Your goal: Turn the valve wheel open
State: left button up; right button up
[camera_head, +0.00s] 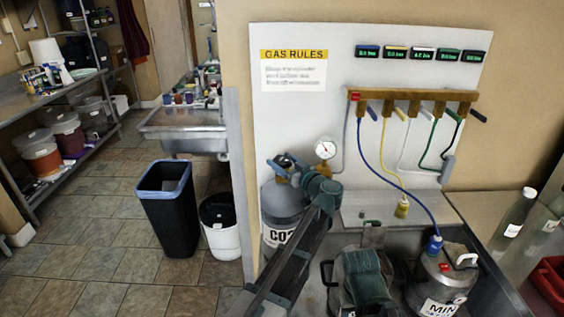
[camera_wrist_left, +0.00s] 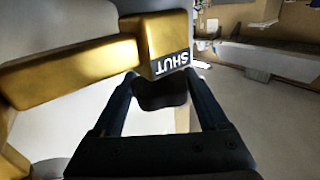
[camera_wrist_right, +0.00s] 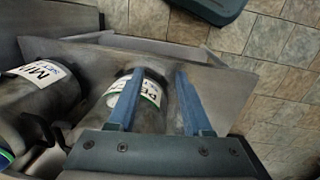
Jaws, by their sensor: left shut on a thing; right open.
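The grey gas cylinder (camera_head: 283,205), lettered "CO…", stands against the white panel with a brass valve on top. In the left wrist view the brass valve body (camera_wrist_left: 70,72) carries a "SHUT" label (camera_wrist_left: 171,64). My left gripper (camera_wrist_left: 162,82) is shut on the dark valve wheel (camera_wrist_left: 160,96), which sits between its fingers under the brass block. In the head view my left arm hides much of the cylinder and the wheel. My right gripper (camera_wrist_right: 159,76) is open above a grey keg (camera_wrist_right: 148,115) with a white and green label, low on the right side.
A round gauge (camera_head: 325,149) sits beside the valve. A brown manifold (camera_head: 415,95) with coloured hoses hangs on the panel. Another keg (camera_head: 438,285) stands at the right with the blue hose's connector. A black bin (camera_head: 168,205) and white bucket (camera_head: 219,235) stand left on open floor.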

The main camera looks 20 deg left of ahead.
pick_arm(q)
jog(key=shift+n+g+y, duration=0.8)
jog(key=shift+n+g, duration=0.3)
jog(key=shift+g, duration=0.5)
jog(key=o, duration=1.3)
jog(key=shift+c, duration=0.2)
